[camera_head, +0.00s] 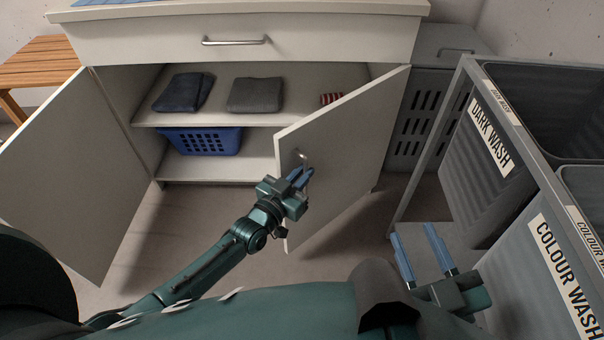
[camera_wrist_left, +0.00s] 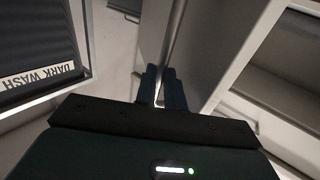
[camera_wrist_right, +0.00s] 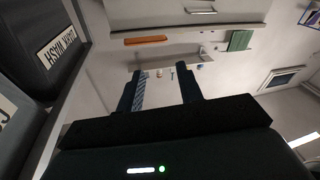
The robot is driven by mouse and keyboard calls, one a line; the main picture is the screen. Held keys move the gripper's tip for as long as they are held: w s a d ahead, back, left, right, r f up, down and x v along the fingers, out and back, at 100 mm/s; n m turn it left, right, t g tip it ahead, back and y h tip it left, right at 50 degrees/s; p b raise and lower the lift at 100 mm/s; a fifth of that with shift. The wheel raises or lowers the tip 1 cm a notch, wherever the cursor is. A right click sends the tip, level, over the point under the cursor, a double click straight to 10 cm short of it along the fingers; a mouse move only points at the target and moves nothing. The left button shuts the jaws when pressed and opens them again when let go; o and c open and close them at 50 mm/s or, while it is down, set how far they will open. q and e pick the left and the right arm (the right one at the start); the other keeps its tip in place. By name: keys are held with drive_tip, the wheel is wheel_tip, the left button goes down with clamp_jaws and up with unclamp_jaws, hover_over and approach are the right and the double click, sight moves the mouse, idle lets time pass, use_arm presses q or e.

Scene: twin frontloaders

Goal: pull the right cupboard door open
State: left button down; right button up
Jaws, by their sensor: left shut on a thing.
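The right cupboard door (camera_head: 350,140) stands partly open, swung out from the cabinet's right side. Its metal handle (camera_head: 303,155) is near the door's free edge. My left gripper (camera_head: 302,177) is at that handle, shut on it; the fingers hide part of the handle. In the left wrist view the fingers (camera_wrist_left: 162,88) are close together in front of the door panel (camera_wrist_left: 195,50). My right gripper (camera_head: 423,250) is open and empty, low at the right beside the laundry bins. Its spread fingers (camera_wrist_right: 163,90) also show in the right wrist view.
The left cupboard door (camera_head: 70,170) stands wide open. Inside are folded dark cloths (camera_head: 255,95), a red-striped item (camera_head: 331,98) and a blue basket (camera_head: 200,141). The dark wash bin (camera_head: 480,160) and colour wash bin (camera_head: 545,270) stand at the right. A vented grey unit (camera_head: 425,110) is behind the door.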

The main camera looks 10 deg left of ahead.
use_arm(q)
drive_tip(key=shift+w+d+r, duration=0.1)
drive_tip(key=shift+d+r, duration=0.05)
drive_tip(key=shift+r, duration=0.05)
drive_tip(key=c, duration=1.7)
unclamp_jaws()
drive_tip(key=shift+f, duration=0.1)
drive_tip(key=shift+o, duration=1)
drive_tip(key=shift+f, duration=0.1)
drive_tip(key=p+v, duration=0.3)
drive_tip(key=v, duration=1)
drive_tip(key=shift+p, duration=0.3)
use_arm(e)
drive_tip(key=shift+d+f+m+g+h, duration=0.2)
drive_tip(key=shift+d+m+g+h, duration=0.55)
drive_tip(key=shift+g+h, duration=0.3)
drive_tip(key=shift+a, duration=0.1)
